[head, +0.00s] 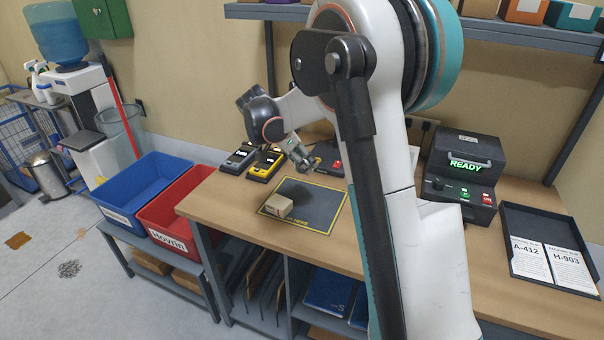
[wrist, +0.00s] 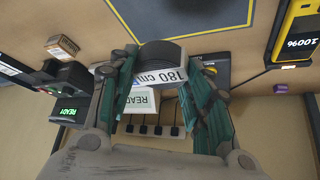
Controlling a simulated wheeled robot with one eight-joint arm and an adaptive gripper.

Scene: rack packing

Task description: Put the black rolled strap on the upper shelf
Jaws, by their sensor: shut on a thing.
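The black rolled strap (wrist: 162,54) is between the fingers of my gripper (wrist: 164,66) in the wrist view. It is a dark coil with a white label reading 180 cm. The teal finger pads close on it from both sides. In the head view my gripper (head: 304,160) hangs above the back of the workbench, near the black mat; the strap is too small to make out there. The upper shelf (head: 535,36) runs along the wall at the top of the head view, its middle hidden by my arm. Boxes stand on its right part.
A READY machine (head: 463,180) and a black tray with slips (head: 514,212) are at right. Blue (head: 150,188) and red (head: 178,212) bins stand left.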

